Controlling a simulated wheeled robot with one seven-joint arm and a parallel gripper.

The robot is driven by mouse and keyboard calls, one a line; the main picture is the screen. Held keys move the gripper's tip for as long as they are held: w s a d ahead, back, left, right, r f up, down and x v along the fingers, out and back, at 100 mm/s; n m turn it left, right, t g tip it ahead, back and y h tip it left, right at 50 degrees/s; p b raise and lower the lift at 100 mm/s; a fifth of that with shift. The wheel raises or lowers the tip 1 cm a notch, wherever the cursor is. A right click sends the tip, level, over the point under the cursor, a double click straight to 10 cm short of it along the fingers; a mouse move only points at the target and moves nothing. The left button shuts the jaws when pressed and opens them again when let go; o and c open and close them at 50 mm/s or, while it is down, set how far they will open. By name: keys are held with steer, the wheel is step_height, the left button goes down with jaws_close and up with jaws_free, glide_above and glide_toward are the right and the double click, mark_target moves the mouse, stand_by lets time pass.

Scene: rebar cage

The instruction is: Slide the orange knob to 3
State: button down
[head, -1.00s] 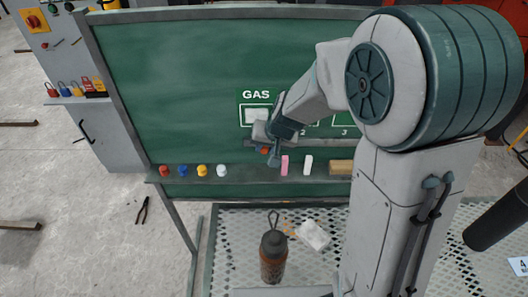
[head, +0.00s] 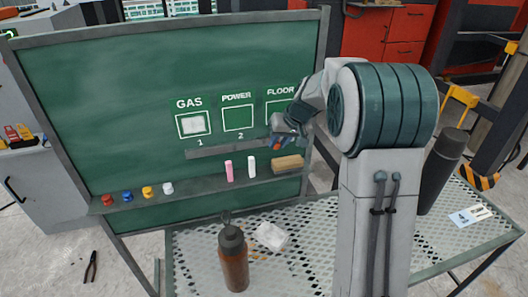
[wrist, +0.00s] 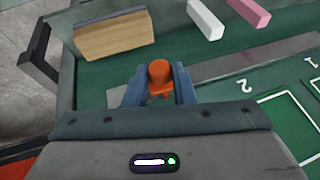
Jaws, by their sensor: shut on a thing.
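The orange knob (wrist: 159,76) sits on a grey slide rail (wrist: 225,70) on the green board. My gripper (wrist: 160,88) is shut on the knob, with a finger on each side of it. In the head view my gripper (head: 279,143) is at the right part of the rail (head: 215,152), below the FLOOR box (head: 280,107). The knob is right of the 2 mark (head: 240,136) there. The 1 mark (head: 200,142) is farther left under GAS. The 3 mark is hidden behind my gripper.
Below the rail, a ledge holds a wooden block (head: 287,164), pink chalk (head: 229,171), white chalk (head: 251,167) and several coloured magnets (head: 147,192). A brown bottle (head: 233,258) and a crumpled white thing (head: 271,236) are on the mesh table (head: 190,255).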

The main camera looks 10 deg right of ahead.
steer(key=shift+w+d, duration=0.15)
steer(key=shift+d, duration=1.05)
steer(key=c, duration=1.2)
jaws_free()
steer(key=shift+d, duration=0.15)
steer(key=shift+r, duration=0.15)
steer(key=v, duration=1.3)
steer(key=shift+r, duration=0.25)
